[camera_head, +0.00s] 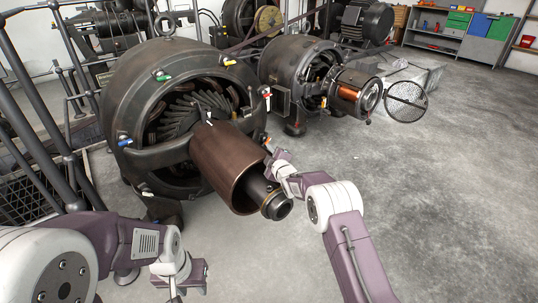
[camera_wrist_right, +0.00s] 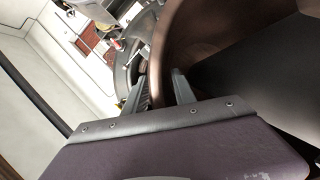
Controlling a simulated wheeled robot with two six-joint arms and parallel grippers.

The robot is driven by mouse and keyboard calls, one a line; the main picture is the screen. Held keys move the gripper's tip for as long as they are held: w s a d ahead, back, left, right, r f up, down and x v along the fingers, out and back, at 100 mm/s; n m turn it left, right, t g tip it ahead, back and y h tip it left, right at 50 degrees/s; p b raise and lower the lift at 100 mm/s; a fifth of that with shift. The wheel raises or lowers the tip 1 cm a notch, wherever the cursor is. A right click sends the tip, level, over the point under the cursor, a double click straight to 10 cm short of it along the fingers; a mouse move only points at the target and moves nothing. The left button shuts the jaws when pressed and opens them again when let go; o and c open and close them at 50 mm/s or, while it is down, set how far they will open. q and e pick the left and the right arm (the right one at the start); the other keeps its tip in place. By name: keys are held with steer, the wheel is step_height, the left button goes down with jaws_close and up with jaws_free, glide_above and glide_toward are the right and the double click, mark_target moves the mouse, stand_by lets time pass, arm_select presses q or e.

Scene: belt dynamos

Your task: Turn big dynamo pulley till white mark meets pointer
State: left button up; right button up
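The big dynamo (camera_head: 128,82) stands at left. Its wide brown pulley (camera_head: 228,155) faces front right, with a dark shaft end (camera_head: 277,207) sticking out. A small pale pointer-like piece (camera_head: 209,117) shows at the pulley's upper back edge. I cannot make out a white mark on the pulley. My right gripper (camera_head: 272,155) is at the pulley's right rim. In the right wrist view its two fingers (camera_wrist_right: 160,90) stand apart, with the brown rim (camera_wrist_right: 158,60) between them; contact is unclear. My left gripper (camera_head: 182,283) is low at front, apart from the pulley; its finger gap is unclear.
A smaller dynamo (camera_head: 297,60) with a copper-coloured commutator (camera_head: 349,95) and a round mesh guard (camera_head: 406,101) stands behind right. Pipes and railings (camera_head: 62,150) crowd the left. Shelves (camera_head: 455,35) line the back. The concrete floor at right is clear.

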steer(key=p+v, duration=0.4)
steer(key=v, duration=0.5)
steer(key=shift+s, duration=0.15)
